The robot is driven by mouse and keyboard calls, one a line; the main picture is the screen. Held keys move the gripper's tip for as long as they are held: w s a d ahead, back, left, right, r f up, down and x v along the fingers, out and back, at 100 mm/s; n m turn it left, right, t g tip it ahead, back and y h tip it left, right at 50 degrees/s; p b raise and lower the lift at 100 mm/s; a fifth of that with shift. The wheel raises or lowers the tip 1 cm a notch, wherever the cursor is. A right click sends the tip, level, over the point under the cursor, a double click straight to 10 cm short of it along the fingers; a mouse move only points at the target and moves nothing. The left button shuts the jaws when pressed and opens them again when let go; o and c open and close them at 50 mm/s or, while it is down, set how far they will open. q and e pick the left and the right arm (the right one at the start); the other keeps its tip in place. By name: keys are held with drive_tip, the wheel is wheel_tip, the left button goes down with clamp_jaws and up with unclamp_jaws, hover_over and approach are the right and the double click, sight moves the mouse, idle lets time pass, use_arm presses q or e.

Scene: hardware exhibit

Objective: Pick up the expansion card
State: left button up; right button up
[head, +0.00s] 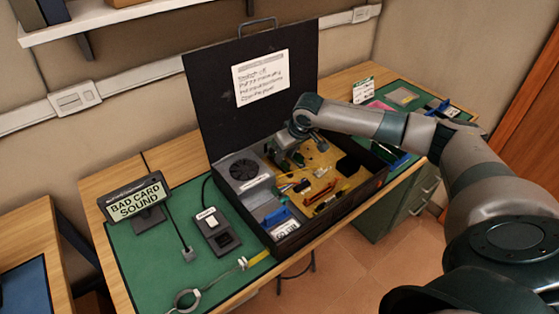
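An open black case (199,103) stands on the bench with its lid raised. Inside it is a tan circuit board (322,160) with red parts (319,193), a black block (348,165) and small green and blue pieces. I cannot tell for sure which piece is the expansion card. A blue piece (277,216) sits at the case's front corner near a white label. My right gripper (287,172) reaches down into the case, over the left side of the board beside the fan. Its fingertips are small and partly hidden, so its opening and any hold are unclear. My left gripper is not in view.
Several flat items lie on the right mat (432,98). The raised lid (260,120) stands behind my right gripper.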

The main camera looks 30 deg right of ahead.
drive_tip(key=shift+w+d+f+p, duration=0.1)
drive_tip(key=shift+w+f+p, duration=0.45)
drive_tip(key=p+x, duration=0.1)
drive_tip(key=x, duration=0.1)
drive_tip(key=shift+w+d+f, duration=0.2)
drive_tip(key=shift+w+f, duration=0.3)
drive_tip(key=shift+f, duration=0.3)
clamp_jaws()
